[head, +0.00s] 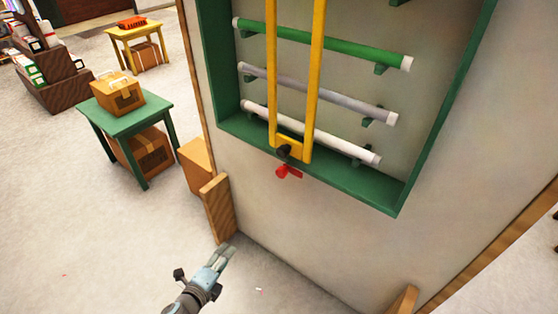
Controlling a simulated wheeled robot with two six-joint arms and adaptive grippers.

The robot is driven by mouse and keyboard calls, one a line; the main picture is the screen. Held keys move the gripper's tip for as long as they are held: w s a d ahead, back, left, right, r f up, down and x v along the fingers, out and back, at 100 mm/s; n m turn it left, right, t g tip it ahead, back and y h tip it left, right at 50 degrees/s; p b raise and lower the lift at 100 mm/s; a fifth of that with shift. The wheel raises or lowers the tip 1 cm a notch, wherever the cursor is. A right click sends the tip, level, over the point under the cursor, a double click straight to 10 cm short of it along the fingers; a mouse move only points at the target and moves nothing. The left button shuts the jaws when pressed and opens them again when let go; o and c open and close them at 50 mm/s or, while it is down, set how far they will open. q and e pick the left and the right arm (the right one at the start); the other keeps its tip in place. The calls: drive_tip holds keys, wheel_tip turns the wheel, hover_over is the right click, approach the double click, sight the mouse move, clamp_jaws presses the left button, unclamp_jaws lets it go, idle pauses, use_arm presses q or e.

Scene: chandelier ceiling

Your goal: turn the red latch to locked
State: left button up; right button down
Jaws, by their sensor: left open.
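My right gripper is not in view.
Green, grey and white rods (315,86) lie across the rack behind the yellow loop. A wooden support (218,207) stands at the panel's left foot. A green table (125,115) with cardboard boxes stands at left. The floor left of my gripper is clear.

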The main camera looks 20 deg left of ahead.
use_arm(q)
drive_tip(key=w+d+r+m+t+h+p, duration=0.1)
drive_tip(key=w+d+r+m+t+h, duration=0.2)
drive_tip(key=r+m, duration=0.65)
drive_tip(key=m+h, duration=0.2)
drive_tip(key=m, duration=0.3)
approach(279, 174)
drive_tip(key=shift+m+h, duration=0.25)
drive_tip(key=shift+h, duration=0.15)
drive_tip(key=x, duration=1.1)
drive_tip(key=shift+a+f, duration=0.15)
drive_tip(key=shift+a, duration=0.05)
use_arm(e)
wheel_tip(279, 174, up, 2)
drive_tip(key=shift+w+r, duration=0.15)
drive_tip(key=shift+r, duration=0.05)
use_arm(q)
clamp_jaws()
